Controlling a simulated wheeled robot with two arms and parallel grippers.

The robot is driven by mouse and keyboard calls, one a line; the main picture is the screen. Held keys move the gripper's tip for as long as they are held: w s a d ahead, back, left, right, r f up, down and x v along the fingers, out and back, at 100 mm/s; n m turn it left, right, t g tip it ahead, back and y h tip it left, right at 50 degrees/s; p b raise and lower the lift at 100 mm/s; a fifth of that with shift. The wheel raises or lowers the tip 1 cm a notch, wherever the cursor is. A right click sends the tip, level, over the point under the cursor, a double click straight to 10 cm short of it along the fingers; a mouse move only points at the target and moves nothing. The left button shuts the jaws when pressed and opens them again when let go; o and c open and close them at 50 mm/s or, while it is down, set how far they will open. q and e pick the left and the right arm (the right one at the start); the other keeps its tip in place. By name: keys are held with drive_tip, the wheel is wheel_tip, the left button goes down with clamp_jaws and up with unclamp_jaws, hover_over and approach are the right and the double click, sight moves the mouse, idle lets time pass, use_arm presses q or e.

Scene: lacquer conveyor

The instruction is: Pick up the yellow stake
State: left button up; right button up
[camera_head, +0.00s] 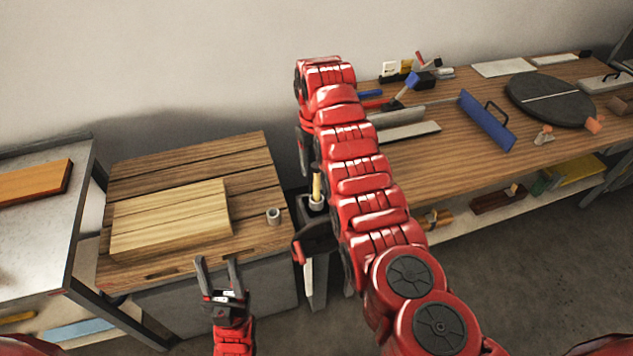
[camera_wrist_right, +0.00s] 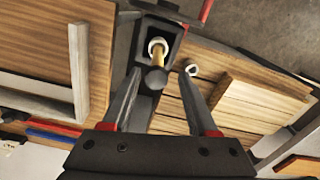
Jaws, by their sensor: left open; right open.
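The yellow stake (camera_head: 316,184) stands upright in a dark holder (camera_head: 309,217) in the gap between the plank-topped bench and the long workbench. In the right wrist view the stake (camera_wrist_right: 159,58) shows with a pale ring around it and a dark rounded end towards the camera. My right gripper (camera_wrist_right: 162,72) is open, with its fingers to either side of the stake's line and nothing held. In the head view its fingers are mostly hidden by my red right arm. My left gripper (camera_head: 218,265) is open and empty in front of the plank-topped bench, away from the stake.
A light wooden board (camera_head: 170,217) and a small grey cup (camera_head: 273,215) lie on the plank-topped bench. A metal table (camera_head: 60,230) stands at left.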

sight(317, 174)
wheel_tip(317, 174, down, 4)
drive_tip(key=shift+w+d+p, duration=0.1)
drive_tip(key=shift+d+p, duration=0.05)
drive_tip(key=shift+p, duration=0.75)
drive_tip(key=shift+f, duration=0.4)
clamp_jaws()
